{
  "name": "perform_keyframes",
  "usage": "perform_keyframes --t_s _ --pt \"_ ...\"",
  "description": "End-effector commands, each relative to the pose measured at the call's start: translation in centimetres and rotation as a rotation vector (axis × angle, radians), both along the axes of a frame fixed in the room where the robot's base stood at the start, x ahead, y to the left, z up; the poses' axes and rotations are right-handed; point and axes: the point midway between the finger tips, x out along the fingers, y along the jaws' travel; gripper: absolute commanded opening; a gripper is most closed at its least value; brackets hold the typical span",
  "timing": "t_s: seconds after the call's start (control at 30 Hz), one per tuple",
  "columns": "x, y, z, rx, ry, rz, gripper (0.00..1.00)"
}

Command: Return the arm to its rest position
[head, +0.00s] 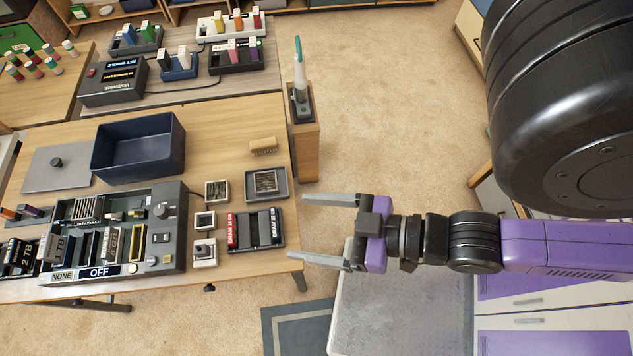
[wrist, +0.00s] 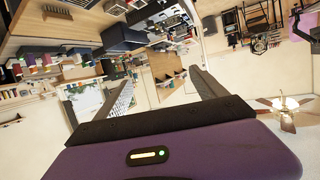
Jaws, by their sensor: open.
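My gripper (head: 326,229) is open and empty at the right edge of the wooden table in the head view. Its two grey fingers point left and lie wide apart. My arm, purple and black, stretches in from the right side of the picture. In the wrist view my gripper's fingers (wrist: 160,98) also stand apart with nothing between them, and the room shows upside down beyond them.
The wooden table (head: 235,145) holds a dark blue bin (head: 138,148), a control panel (head: 165,235), a small tray (head: 266,184) and a red-and-black marked holder (head: 256,230). A narrow wooden stand (head: 305,135) is beside the table. Carpet (head: 400,110) is clear beyond my gripper.

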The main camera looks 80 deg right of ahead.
Motion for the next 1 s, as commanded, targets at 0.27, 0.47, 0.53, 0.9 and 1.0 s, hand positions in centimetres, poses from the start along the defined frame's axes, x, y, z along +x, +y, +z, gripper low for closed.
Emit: perform_keyframes --t_s 0.27,0.47,0.53,0.9,1.0 --pt "-0.9 0.2 2.1 -0.027 -0.051 0.024 0.81" --pt "-0.8 0.2 1.9 -0.027 -0.050 0.023 0.81" --pt "-0.8 0.2 1.3 -0.027 -0.050 0.023 0.81" --pt "-0.8 0.2 -2.5 -0.026 -0.049 0.023 0.81" --pt "-0.8 0.2 -2.3 -0.026 -0.049 0.023 0.81"
